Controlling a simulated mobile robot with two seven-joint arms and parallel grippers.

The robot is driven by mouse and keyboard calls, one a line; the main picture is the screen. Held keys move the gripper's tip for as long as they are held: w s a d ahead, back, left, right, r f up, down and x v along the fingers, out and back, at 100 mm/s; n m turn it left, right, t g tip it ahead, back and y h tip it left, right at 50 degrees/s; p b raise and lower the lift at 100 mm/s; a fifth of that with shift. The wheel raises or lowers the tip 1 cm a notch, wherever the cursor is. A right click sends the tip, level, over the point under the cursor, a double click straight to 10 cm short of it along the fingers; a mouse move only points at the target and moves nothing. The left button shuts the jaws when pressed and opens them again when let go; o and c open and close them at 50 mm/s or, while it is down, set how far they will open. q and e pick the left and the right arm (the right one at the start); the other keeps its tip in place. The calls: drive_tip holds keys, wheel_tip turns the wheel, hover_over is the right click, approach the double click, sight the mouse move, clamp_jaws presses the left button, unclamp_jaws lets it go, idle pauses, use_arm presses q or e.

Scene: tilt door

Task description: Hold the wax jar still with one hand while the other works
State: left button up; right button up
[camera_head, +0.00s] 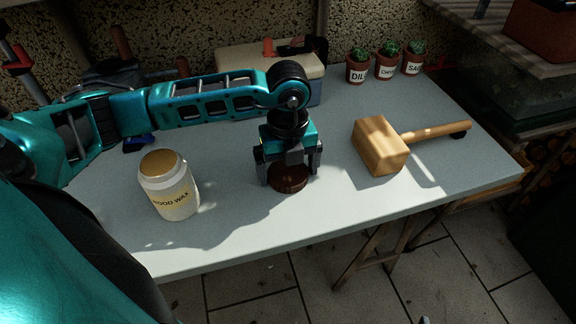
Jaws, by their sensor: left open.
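The wax jar (174,196) stands upright on the grey workbench (240,225), left of centre. It is white with a yellow "WOOD WAX" label and shows a tan round top. A dark brown round disc (288,181), perhaps a lid, is at the bench's middle, right of the jar. My left gripper (290,176) points down over this disc, open, with a finger on either side of it. I cannot tell whether the fingers touch it. The gripper is apart from the jar. My right gripper is not in view.
A wooden mallet (380,145) lies to the right. Several small labelled plant pots (385,66) stand at the back right. A cream-topped box (235,58) stands at the back, partly behind my left arm. The bench between jar and disc is clear.

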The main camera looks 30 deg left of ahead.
sight(288, 172)
use_arm(q)
drive_tip(key=shift+r, duration=0.35)
wheel_tip(288, 172, up, 12)
drive_tip(key=p, duration=0.1)
drive_tip(key=shift+f, duration=0.2)
drive_tip(key=shift+s, duration=0.1)
